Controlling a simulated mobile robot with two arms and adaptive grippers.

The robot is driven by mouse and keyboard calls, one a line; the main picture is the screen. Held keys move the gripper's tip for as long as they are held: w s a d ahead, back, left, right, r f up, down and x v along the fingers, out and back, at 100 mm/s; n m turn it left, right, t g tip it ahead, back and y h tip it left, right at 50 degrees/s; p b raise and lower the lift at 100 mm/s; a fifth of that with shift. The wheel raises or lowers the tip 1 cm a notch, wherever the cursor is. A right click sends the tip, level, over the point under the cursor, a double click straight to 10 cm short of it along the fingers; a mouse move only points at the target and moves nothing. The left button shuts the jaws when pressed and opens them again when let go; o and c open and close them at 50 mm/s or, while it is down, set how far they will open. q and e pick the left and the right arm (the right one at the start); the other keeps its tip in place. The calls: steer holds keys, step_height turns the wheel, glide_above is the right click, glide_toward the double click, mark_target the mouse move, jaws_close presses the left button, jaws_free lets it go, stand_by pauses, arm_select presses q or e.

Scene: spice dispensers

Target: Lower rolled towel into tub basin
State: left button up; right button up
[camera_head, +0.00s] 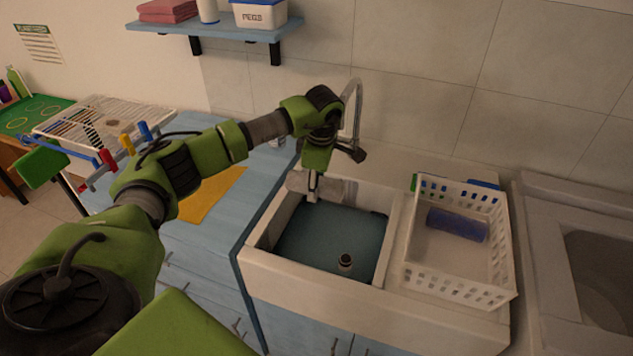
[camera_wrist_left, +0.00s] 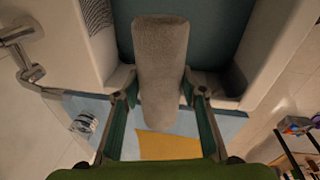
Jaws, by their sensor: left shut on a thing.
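A light grey rolled towel (camera_wrist_left: 160,60) is held between the two fingers of my left gripper (camera_wrist_left: 160,95) in the left wrist view, with both ends sticking out past them. In the head view, my left gripper (camera_head: 314,188) points down at the back of the tub, and the towel (camera_head: 336,189) shows beside its fingers. The white tub basin (camera_head: 262,262) has a dark teal inside, also seen in the left wrist view (camera_wrist_left: 211,35). The towel overlaps the basin's back part in the picture; I cannot tell whether it touches anything. My right gripper is out of view.
A round drain-like piece (camera_head: 345,262) stands on the basin floor. A tap (camera_head: 352,120) rises behind my gripper. A white basket (camera_head: 458,290) with a blue roll (camera_head: 457,225) is right of the basin. A yellow cloth (camera_head: 212,194) lies on the blue counter at left.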

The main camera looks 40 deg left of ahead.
arm_select(q)
step_height(320, 180, down, 20)
steer(key=b, duration=1.2)
steer(key=shift+r, duration=0.25)
steer(key=shift+d+f+b, duration=0.1)
steer(key=shift+f+b, duration=0.75)
steer(key=shift+f, duration=0.3)
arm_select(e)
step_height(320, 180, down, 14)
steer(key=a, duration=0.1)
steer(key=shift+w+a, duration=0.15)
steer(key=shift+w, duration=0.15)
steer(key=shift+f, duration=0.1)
arm_select(q)
steer(key=o, duration=1.2)
steer(key=shift+o, duration=0.2)
